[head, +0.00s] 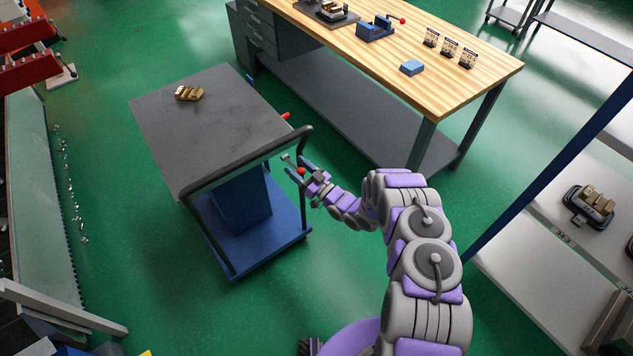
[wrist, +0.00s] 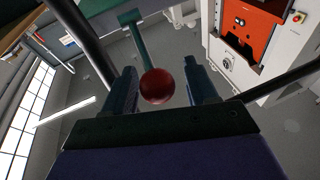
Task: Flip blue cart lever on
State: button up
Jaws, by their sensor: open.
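The blue cart (head: 240,205) stands at the middle left, with a dark grey top and a black push handle (head: 250,157). Its lever ends in a red ball knob (head: 300,171) on a short stem, by the right end of the handle. In the wrist view the red ball (wrist: 157,86) and its teal-grey stem (wrist: 137,42) show clearly. My gripper (head: 304,174) is open at the knob. In the wrist view the ball sits between the two fingers, with a visible gap to the right finger; contact on the left is unclear.
A brass-coloured part (head: 189,93) lies on the cart top. A red-tipped piece (head: 285,115) shows at the cart's right edge. A wooden workbench (head: 440,90) stands behind, with a blue vise (head: 375,29). A metal shelf (head: 555,235) is at right. Green floor is clear around the cart.

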jog(key=p+v, duration=0.1)
jog(key=v, duration=1.5)
jog(key=shift+s+d+p, duration=0.15)
jog(key=shift+p, duration=0.2)
jog(key=shift+f, duration=0.1)
